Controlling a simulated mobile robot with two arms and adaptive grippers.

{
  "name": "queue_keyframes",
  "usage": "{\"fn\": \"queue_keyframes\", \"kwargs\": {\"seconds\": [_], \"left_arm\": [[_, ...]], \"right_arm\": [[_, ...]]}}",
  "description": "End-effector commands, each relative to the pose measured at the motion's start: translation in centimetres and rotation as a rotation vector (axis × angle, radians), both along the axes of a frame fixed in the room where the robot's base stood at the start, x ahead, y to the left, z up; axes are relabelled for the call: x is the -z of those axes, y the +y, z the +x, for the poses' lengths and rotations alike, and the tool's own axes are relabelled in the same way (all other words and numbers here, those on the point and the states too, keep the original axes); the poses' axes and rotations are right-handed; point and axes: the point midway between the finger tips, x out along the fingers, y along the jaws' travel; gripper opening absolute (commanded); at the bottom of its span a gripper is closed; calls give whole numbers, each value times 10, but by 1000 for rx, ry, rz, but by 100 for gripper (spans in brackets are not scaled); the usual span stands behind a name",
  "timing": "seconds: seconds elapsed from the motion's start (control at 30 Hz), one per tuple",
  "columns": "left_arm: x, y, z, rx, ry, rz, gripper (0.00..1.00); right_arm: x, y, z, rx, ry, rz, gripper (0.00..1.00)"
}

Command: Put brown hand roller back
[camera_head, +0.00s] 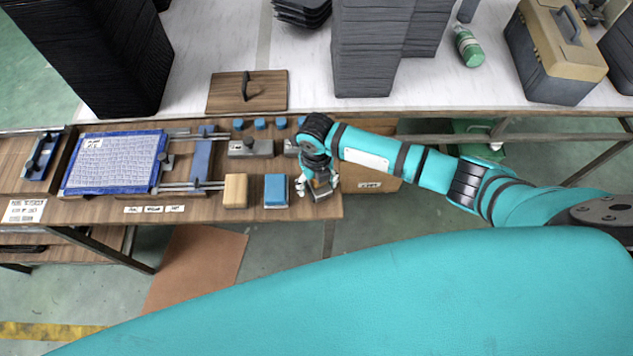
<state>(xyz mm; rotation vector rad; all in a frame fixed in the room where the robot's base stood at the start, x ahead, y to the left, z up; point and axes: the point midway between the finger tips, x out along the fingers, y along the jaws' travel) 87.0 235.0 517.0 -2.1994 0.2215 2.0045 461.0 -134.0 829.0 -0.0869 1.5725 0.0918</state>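My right gripper (318,186) is over the right end of the wooden workbench (130,212), pointing down. A small brownish-grey piece shows at its fingers. It is too small and covered to tell whether it is the brown hand roller, or whether the fingers are shut on it. A tan-brown block (235,190) and a blue block (276,190) lie side by side on the bench, left of the gripper. I cannot tell whether either is a roller. My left gripper is not in view.
A blue-framed panel (68,180) and metal rails lie on the bench's left. Grey blocks with knobs (250,148) stand behind the two blocks. A wooden board with a handle (270,92), dark stacks (365,55), a green bottle (468,47) and a toolbox (552,65) stand on the white table behind.

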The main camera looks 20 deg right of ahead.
Motion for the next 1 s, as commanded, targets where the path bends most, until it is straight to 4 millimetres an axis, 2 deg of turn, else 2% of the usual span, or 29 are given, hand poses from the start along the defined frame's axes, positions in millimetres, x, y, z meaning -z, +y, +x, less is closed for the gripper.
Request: {"fn": "queue_keyframes", "kwargs": {"seconds": [0.03,0.13,0.5,0.7,1.0], "left_arm": [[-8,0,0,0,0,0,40],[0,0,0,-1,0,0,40],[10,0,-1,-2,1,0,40],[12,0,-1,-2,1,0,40],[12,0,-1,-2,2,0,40]], "right_arm": [[-11,0,1,0,-2,1,68],[-26,0,3,-2,-8,3,68],[-104,0,2,-1,-7,2,68],[-123,-1,2,1,-4,1,68],[-127,-1,2,1,-3,0,68]]}}
